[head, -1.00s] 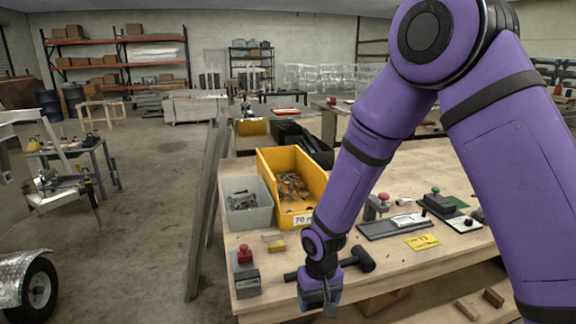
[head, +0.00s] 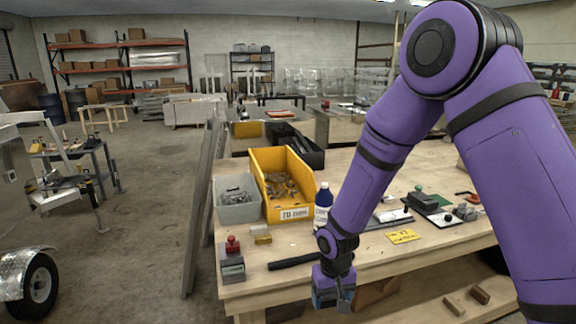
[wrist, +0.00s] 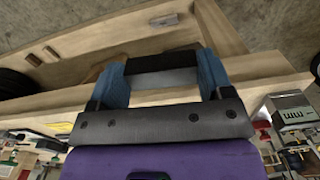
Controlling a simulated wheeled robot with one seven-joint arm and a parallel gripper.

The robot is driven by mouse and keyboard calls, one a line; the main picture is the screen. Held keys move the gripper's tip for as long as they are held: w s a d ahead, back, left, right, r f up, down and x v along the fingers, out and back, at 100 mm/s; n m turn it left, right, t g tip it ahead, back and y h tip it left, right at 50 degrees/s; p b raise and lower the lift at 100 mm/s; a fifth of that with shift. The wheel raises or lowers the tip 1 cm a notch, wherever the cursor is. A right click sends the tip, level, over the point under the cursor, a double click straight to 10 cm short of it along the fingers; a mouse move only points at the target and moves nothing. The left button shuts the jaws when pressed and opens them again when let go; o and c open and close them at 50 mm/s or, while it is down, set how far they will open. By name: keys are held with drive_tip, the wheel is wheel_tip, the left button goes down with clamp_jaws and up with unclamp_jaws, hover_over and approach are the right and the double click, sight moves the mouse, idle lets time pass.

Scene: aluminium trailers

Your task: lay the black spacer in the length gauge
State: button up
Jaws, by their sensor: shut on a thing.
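My gripper (head: 333,298) hangs in front of the bench's near edge in the head view. In the wrist view its two blue fingers (wrist: 162,72) are shut on a black bar, the black spacer (wrist: 162,62), which lies crosswise between them. In the head view the spacer cannot be made out clearly. A flat dark grey fixture with a white piece on it (head: 392,217) lies on the bench right of my forearm and is partly hidden by it. It may be the length gauge, but I cannot tell for sure.
The wooden bench (head: 290,277) carries a yellow bin (head: 301,202), a grey bin (head: 238,212), a white-labelled bottle (head: 322,207), a red-knobbed block (head: 232,262), a dark tool handle (head: 292,262) and a yellow card (head: 403,236). A black block (head: 424,201) sits farther right.

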drive_tip(key=w+d+f+m, duration=0.1)
drive_tip(key=w+d, duration=0.3)
drive_tip(key=d, duration=0.6)
drive_tip(key=w+d+f+m, duration=0.1)
drive_tip(key=w+d+f, duration=0.2)
drive_tip(key=d, duration=0.6)
drive_tip(key=shift+w+d, duration=0.35)
drive_tip(key=shift+w, duration=0.4)
drive_tip(key=shift+a, duration=0.1)
